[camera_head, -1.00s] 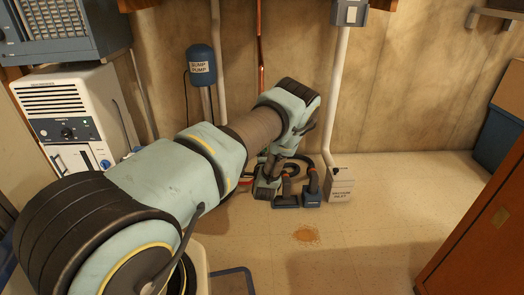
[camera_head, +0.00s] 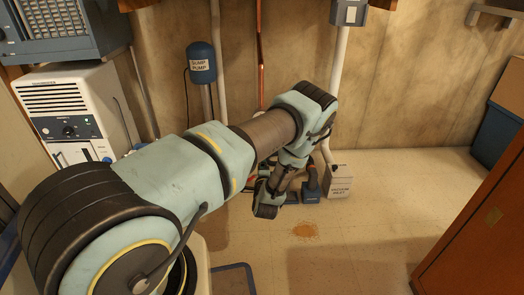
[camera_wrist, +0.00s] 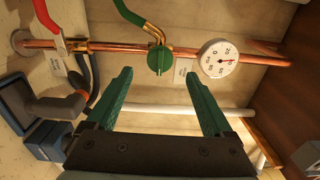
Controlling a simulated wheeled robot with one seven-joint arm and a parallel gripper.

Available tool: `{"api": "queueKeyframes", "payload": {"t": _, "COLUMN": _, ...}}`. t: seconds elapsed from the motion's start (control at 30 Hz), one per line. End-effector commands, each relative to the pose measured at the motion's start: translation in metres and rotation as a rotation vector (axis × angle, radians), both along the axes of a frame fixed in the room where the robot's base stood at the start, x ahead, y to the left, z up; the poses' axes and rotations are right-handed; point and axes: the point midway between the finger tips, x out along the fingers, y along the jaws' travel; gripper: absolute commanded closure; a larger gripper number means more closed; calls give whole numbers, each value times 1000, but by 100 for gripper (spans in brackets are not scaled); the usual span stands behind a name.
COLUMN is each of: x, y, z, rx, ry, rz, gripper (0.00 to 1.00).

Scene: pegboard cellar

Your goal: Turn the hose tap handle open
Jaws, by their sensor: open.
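In the wrist view a green tap handle (camera_wrist: 160,60) sits on a horizontal copper pipe (camera_wrist: 115,47), with a curved green hose or lever (camera_wrist: 130,14) rising from it to the upper left. A pale tag (camera_wrist: 183,72) with unreadable text hangs just right of the handle. My gripper (camera_wrist: 158,74) is open and empty. Its two green fingers point toward the pipe, and the green handle shows between and beyond their tips. I cannot tell the remaining distance. In the head view my arm hides the tap, and the fingers cannot be made out.
A round white gauge (camera_wrist: 219,58) sits on the pipe right of the handle. A red lever (camera_wrist: 46,15) and dark hose lie left. In the head view a vacuum inlet box (camera_head: 339,181) stands by the wall; open floor (camera_head: 370,220) lies in front.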

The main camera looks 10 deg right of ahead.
Motion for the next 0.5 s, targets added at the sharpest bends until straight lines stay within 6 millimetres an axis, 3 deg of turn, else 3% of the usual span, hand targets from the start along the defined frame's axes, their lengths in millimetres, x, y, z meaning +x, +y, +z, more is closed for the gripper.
{"api": "queueKeyframes", "payload": {"t": 0.2, "x": -22, "y": 4, "z": 0, "rx": 1, "ry": 0, "rz": 0, "gripper": 14}}
{"api": "queueKeyframes", "payload": {"t": 0.5, "x": -24, "y": 4, "z": 0, "rx": -1, "ry": -1, "rz": 0, "gripper": 14}}
